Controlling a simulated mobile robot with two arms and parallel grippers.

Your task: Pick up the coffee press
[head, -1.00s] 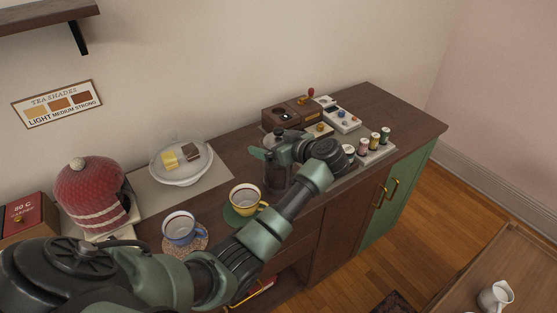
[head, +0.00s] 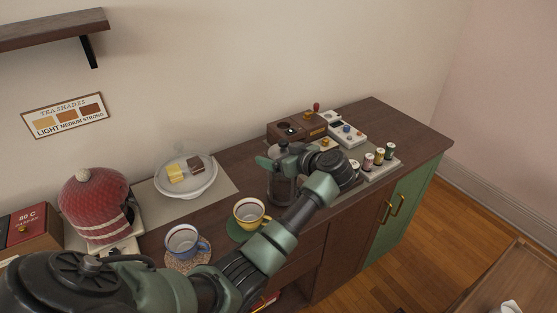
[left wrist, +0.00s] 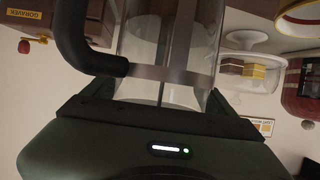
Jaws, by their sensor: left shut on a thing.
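The coffee press (head: 283,191) stands upright on the dark wood counter, right of the yellow cup, with its glass body partly hidden by my gripper. Its knob (head: 283,147) shows above. In the left wrist view, its clear glass (left wrist: 165,40) with a metal band and a black handle (left wrist: 88,45) fills the space just past my gripper. My left gripper (head: 279,165) is shut on the press around its body. I cannot tell whether the base is clear of the counter. My right gripper is not in view.
A yellow cup (head: 249,213) and a blue cup (head: 184,242) stand left of the press on coasters. A wooden box (head: 290,131), a white device (head: 347,128) and several small jars (head: 378,156) are close by on the right. A plate with cakes (head: 186,176) lies further left.

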